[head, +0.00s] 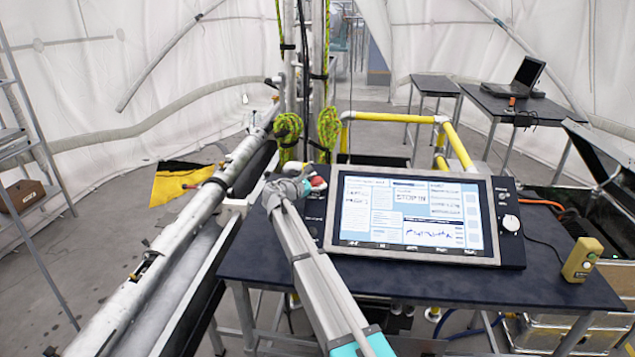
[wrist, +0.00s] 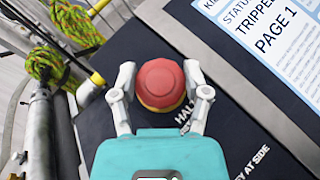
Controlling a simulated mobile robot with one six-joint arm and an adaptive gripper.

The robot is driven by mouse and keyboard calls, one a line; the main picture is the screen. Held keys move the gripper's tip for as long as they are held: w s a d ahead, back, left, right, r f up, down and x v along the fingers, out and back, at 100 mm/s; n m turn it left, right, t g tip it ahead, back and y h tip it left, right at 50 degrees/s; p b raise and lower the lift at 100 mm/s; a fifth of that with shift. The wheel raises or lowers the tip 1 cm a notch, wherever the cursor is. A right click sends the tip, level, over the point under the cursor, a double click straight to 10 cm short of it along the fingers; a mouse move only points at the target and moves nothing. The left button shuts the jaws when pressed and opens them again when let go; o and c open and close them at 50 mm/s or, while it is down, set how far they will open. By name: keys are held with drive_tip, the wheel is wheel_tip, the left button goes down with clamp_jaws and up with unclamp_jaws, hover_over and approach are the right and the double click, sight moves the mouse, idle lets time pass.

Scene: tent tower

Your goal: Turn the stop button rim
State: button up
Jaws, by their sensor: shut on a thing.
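The stop button (wrist: 160,84) is a red mushroom knob with a yellowish lower rim, on the dark panel left of the screen. In the head view the red button (head: 318,183) shows just past my gripper's tip. My gripper (wrist: 160,88) has one finger on each side of the button and is shut on its rim. In the head view my gripper (head: 300,184) is at the panel's upper left, and partly hides the button. White lettering on the panel below the button is partly covered by a finger.
The screen (head: 415,215) is right of the button; in the wrist view it reads TRIPPED, PAGE 1. A white dial (head: 511,223) is on the panel's right side. A yellow handheld box (head: 581,258) stands on the dark table (head: 440,288). Green-yellow ropes (head: 288,130) hang behind at left.

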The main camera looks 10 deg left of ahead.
drive_tip(key=o, duration=1.2)
drive_tip(key=shift+c, duration=0.2)
drive_tip(key=shift+f+n+t, duration=0.1)
drive_tip(key=shift+n+t, duration=0.3)
drive_tip(key=shift+n, duration=0.1)
